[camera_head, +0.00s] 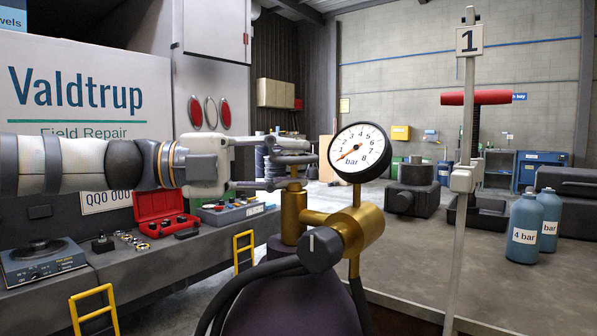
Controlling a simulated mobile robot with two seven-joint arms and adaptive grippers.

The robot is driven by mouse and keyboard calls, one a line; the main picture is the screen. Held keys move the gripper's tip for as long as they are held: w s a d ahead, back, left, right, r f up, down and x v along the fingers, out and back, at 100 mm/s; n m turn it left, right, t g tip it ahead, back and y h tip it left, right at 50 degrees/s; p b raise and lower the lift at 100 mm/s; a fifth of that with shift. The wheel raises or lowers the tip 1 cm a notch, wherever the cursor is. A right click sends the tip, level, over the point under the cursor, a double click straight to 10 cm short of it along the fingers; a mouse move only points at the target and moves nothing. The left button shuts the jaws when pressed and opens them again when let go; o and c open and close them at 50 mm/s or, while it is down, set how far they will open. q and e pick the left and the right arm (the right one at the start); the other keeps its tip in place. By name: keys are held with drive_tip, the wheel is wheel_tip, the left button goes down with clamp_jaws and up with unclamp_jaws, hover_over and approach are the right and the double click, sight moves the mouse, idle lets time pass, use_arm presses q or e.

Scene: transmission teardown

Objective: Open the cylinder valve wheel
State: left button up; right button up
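A brass cylinder valve (293,212) stands on top of a dark purple cylinder (290,308). The grey valve wheel (292,159) sits at the top of the brass stem and is seen almost edge-on. My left gripper (298,163) reaches in from the left at wheel height. Its fingers are spread, one at the upper side of the wheel and one lower, near the stem. I cannot tell whether they touch the wheel. The pressure gauge (359,152), marked in bar, has its needle at the low end. My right gripper is not in view.
A brass regulator (357,228) with a dark knob (322,249) and black hose stands right of the valve. A pale post (460,230) with sign "1" rises at right. A red toolbox (162,214) sits on the left bench (150,262).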

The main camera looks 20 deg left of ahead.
use_arm(q)
drive_tip(key=shift+w+d+r, duration=0.15)
drive_tip(key=shift+d+r, duration=0.15)
drive_tip(key=shift+d, duration=0.2)
clamp_jaws()
